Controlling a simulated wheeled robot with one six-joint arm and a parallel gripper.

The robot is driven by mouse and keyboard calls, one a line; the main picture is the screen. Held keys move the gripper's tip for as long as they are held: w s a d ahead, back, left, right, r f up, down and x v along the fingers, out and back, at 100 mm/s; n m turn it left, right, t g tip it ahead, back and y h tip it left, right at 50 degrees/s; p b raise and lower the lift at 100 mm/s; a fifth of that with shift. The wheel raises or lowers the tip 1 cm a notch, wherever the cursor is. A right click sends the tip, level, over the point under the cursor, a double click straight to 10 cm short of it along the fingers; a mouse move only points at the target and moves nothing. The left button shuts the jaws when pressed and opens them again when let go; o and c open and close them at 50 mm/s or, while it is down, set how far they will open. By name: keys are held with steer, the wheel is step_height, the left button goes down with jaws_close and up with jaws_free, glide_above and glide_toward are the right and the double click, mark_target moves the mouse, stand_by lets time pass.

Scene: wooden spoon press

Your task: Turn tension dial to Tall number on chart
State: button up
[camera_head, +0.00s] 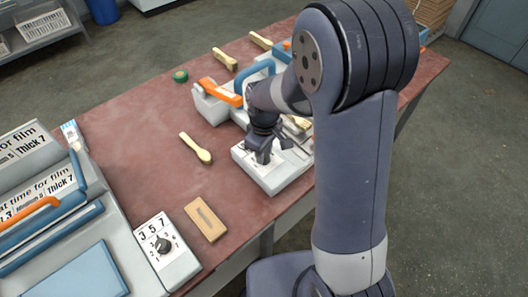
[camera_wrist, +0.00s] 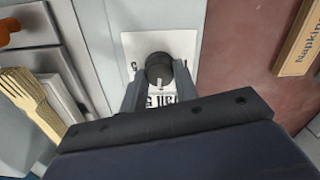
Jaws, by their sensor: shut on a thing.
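The press (camera_head: 213,108), grey with an orange lever and a blue handle, stands near the table's right side. Its tension dial (camera_wrist: 160,67) is a black round knob with a white mark on a white plate. The mark points toward the bottom of the wrist view. The plate's printed numbers (camera_wrist: 161,99) are partly covered and unclear. My gripper (camera_wrist: 158,80) is shut on the dial, with one finger at each side. In the head view my gripper (camera_head: 263,156) is over the press's front panel (camera_head: 272,178) and hides the knob. I see no word "Tall".
A wooden spoon (camera_head: 196,148), a wooden block (camera_head: 205,219) and a green round item (camera_head: 180,75) lie on the red-brown table (camera_head: 120,130). At left stands another grey machine with its own dial (camera_head: 163,244) and a film chart (camera_head: 45,192). My arm covers the table's right part.

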steer(key=m, duration=0.4)
steer(key=shift+m+b, duration=0.3)
steer(key=shift+b, duration=0.1)
steer(key=m, duration=0.3)
steer(key=shift+m, duration=0.4)
steer(key=m, duration=0.4)
steer(key=shift+b, duration=0.4)
steer(key=shift+m, duration=1.9)
steer(key=o, duration=1)
steer(key=shift+c, duration=0.2)
steer(key=shift+r, duration=0.1)
